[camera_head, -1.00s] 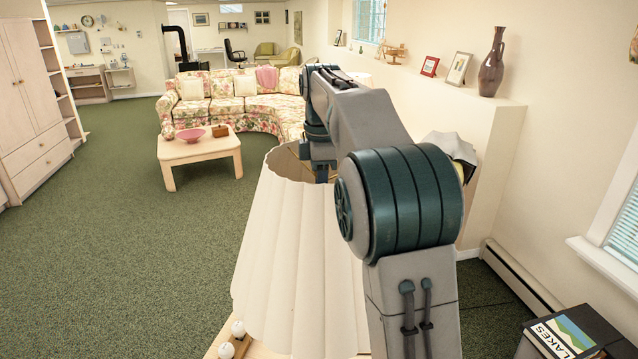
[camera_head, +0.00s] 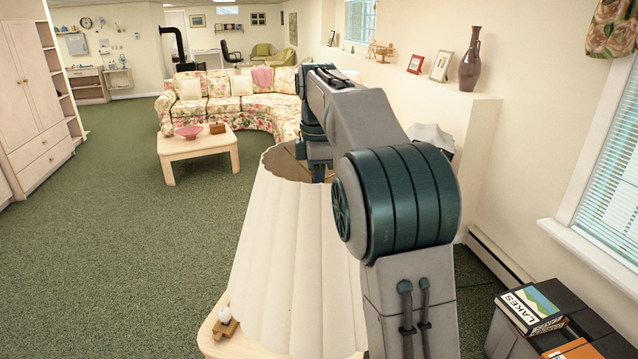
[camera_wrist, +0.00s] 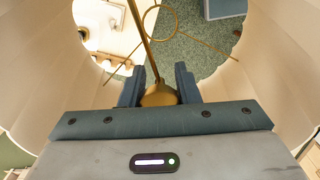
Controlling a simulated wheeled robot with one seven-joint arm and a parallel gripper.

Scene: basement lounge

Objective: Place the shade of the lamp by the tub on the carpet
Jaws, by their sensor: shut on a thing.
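The cream pleated lampshade (camera_head: 290,265) hangs upright from my gripper, its wide end down, left of my arm in the head view. In the wrist view its walls (camera_wrist: 35,75) surround my gripper (camera_wrist: 160,86), which is shut on the shade's brass centre fitting (camera_wrist: 157,97). Thin brass spokes and a ring show below the fitting. The green carpet (camera_head: 130,270) lies open to the left and also shows through the shade's lower opening (camera_wrist: 180,50). The shade's bottom edge is partly hidden by my arm. I cannot make out a lamp base.
A light wood table (camera_head: 215,335) with a small white ball ornament (camera_head: 224,313) stands close below the shade. Dark grey boxes, possibly the tub (camera_head: 590,325), hold a LAKES book (camera_head: 533,308) at right. A coffee table (camera_head: 195,148) and floral sofa (camera_head: 225,95) stand farther back.

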